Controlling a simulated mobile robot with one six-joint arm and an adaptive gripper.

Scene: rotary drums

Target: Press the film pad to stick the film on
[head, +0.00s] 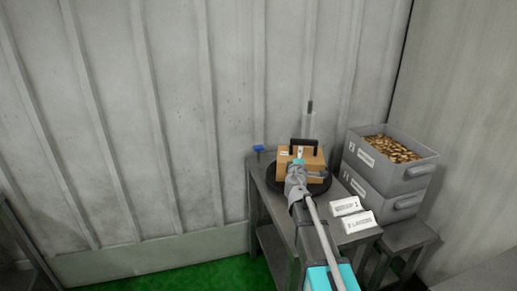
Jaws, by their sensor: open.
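A brown cardboard box (286,171) sits on a round black turntable (320,187) on a grey table (292,217). My arm reaches up from the bottom of the head view, and my gripper (300,155) is at the box, partly in front of it. The gripper is open, but its fingers are small here and I cannot tell whether they touch the box. A black bracket shape (304,143) shows at the top of the box. A small blue pad (258,148) stands at the table's back left corner, apart from my gripper. I cannot tell which part is the film pad.
A thin dark post (310,107) rises behind the box. Two white labelled blocks (346,206) (359,222) lie at the table's right front. Grey stacked bins (385,183) stand at right, the top one filled with brown pieces (391,148). A corrugated wall (150,120) is close behind.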

